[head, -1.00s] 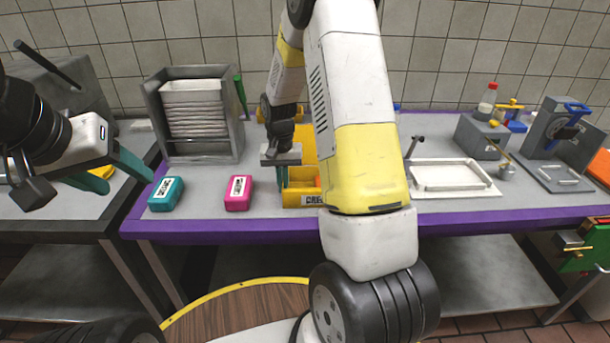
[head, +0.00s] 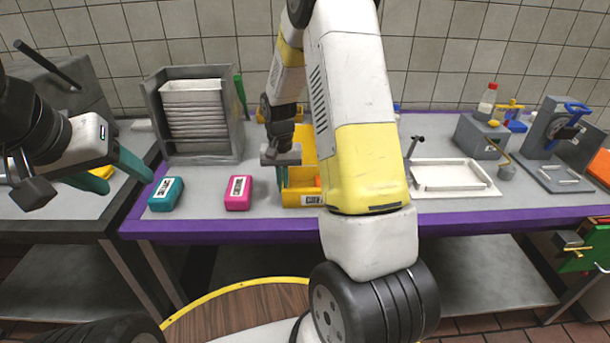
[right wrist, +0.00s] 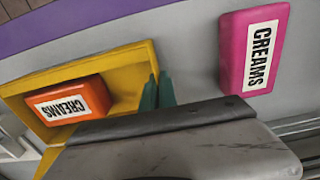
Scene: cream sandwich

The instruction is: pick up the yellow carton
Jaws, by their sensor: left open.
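A yellow patch (head: 103,172) shows between the green fingers of my open left gripper (head: 112,173) over the left table. It is largely hidden, and I cannot tell whether it is the yellow carton or whether the fingers touch it. My right gripper (head: 280,174) is beside the yellow open bin (head: 304,145) on the middle table. In the right wrist view its two green fingers (right wrist: 157,90) are close together, with nothing visible between them. An orange carton labelled CREAMS (right wrist: 60,97) lies in the yellow bin, left of the fingers in that view.
A teal carton (head: 166,194) and a pink carton (head: 238,193) lie near the purple front edge. A grey rack (head: 197,118) stands behind them. A white tray (head: 452,190) and a grey device (head: 553,135) are to the right. My right arm hides the table's middle.

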